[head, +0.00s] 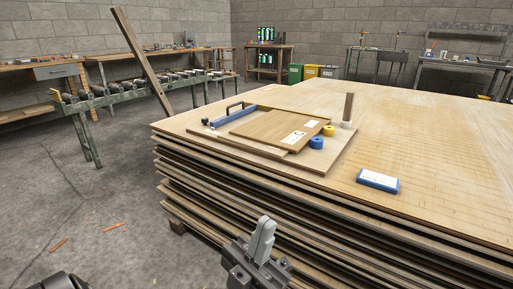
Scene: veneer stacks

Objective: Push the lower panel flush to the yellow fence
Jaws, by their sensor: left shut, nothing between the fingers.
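Two thin wooden panels lie stacked on a base board (322,163) on top of the large veneer stack. The upper panel (268,127) carries white labels and covers most of the lower panel (284,150), which shows as a narrow strip along the near edge. The yellow fence (283,110) runs along the far side of the panels. A blue bar (235,116) lies at their left. I cannot tell whether the lower panel touches the fence. My left gripper (264,232) is shut and empty, in front of the stack's near side, well apart from the panels. My right gripper is out of view.
A blue roll (316,143) and a yellow roll (328,131) sit at the panels' right. A wooden post (348,106) stands behind them. A blue box (377,181) lies on the veneer stack (430,150), whose right part is otherwise clear. A roller conveyor (150,90) stands at left.

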